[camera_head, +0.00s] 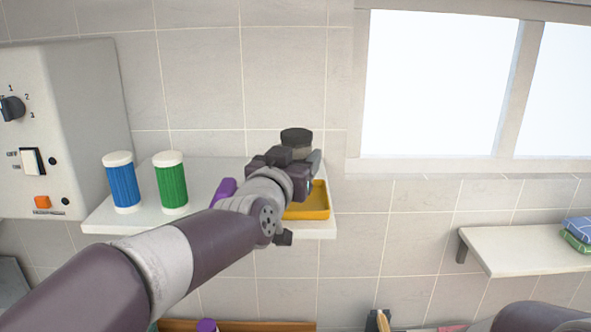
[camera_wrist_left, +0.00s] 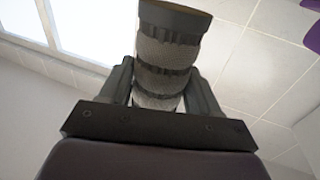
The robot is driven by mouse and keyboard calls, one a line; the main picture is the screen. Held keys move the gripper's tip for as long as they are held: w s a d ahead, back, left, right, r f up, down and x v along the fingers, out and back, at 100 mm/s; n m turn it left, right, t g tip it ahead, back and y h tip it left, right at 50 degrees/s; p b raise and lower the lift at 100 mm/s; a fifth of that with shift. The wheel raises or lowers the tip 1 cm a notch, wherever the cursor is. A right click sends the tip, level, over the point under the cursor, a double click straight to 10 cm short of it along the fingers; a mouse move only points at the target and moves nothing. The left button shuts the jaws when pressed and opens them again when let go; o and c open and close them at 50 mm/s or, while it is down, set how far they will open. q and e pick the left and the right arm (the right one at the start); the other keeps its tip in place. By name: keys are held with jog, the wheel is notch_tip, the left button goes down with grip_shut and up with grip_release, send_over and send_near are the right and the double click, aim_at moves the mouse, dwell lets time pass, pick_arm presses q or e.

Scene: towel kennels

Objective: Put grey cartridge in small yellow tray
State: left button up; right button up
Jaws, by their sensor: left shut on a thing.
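The grey cartridge (camera_wrist_left: 166,62) shows in the left wrist view as a ribbed grey cylinder with dark bands. It sits between the two fingers of my left gripper (camera_wrist_left: 165,88), which is shut on it. In the head view the dark top of the cartridge (camera_head: 297,140) rises above my left gripper (camera_head: 297,165). The small yellow tray (camera_head: 312,203) lies on the white shelf, partly hidden behind the gripper and arm. The gripper and cartridge appear in front of or above the tray; the exact gap cannot be told. My right gripper is not in view.
On the white shelf (camera_head: 105,216) stand a blue cartridge (camera_head: 123,186) and a green cartridge (camera_head: 171,186), with a purple object (camera_head: 224,190) partly behind my arm. A control box (camera_head: 75,120) is at left. Another shelf (camera_head: 515,252) holds folded cloths (camera_head: 578,235) at right.

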pick_arm(q)
jog(key=w, duration=0.1)
jog(key=w+f+b, duration=0.2)
jog(key=shift+d+f, duration=0.25)
jog(key=shift+f+b, duration=0.35)
jog(key=shift+b, duration=0.05)
jog(key=shift+s+a+f+b, duration=0.2)
jog(key=shift+s+f+b, duration=0.1)
jog(key=shift+s+b, duration=0.25)
jog(key=shift+w+d+f, duration=0.1)
jog(key=shift+w, duration=0.15)
jog(key=o, duration=1.2)
jog(key=shift+s, duration=0.15)
